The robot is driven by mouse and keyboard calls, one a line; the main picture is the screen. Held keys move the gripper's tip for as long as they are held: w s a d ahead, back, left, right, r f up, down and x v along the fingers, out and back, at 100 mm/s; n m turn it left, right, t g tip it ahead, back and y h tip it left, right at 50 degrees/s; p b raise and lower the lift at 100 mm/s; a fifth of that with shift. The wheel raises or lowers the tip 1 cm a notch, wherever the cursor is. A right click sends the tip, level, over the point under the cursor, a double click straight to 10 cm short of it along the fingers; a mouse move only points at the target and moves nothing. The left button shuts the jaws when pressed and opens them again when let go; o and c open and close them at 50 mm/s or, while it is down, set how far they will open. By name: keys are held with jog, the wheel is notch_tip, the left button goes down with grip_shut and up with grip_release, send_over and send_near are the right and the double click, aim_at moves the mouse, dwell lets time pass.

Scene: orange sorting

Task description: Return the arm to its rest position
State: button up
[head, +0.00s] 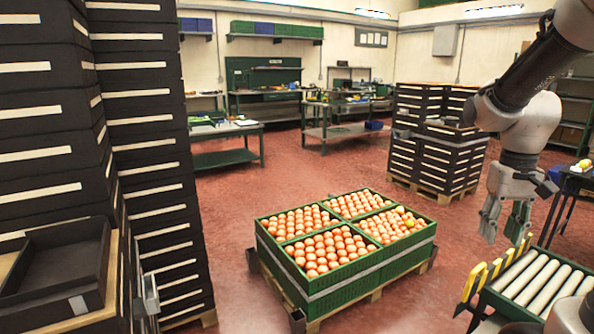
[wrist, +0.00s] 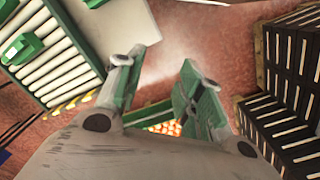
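My arm (head: 535,75) hangs down from the upper right of the head view. My gripper (head: 504,222) points down in the air, to the right of the orange crates and above the floor near the roller conveyor. Its two green-and-grey fingers stand apart with nothing between them. In the wrist view my gripper (wrist: 160,95) also shows its fingers spread and empty. Some oranges (wrist: 166,127) show small between the fingers there.
Green crates (head: 345,284) full of oranges sit on a pallet on the red floor. A roller conveyor (head: 530,285) with yellow guards stands at lower right. Black crate stacks stand at left (head: 150,150) and behind (head: 435,150). Green workbenches (head: 225,158) line the back. Floor between is clear.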

jog(key=s+a+r+n+t, duration=0.2)
jog(key=s+a+r+t, duration=0.2)
jog(key=s, duration=0.6)
notch_tip(320, 180, up, 3)
jog(key=shift+s+a+f+t, duration=0.15)
jog(key=shift+a+t, duration=0.25)
jog(key=shift+a, duration=0.55)
jog(key=shift+s, duration=0.15)
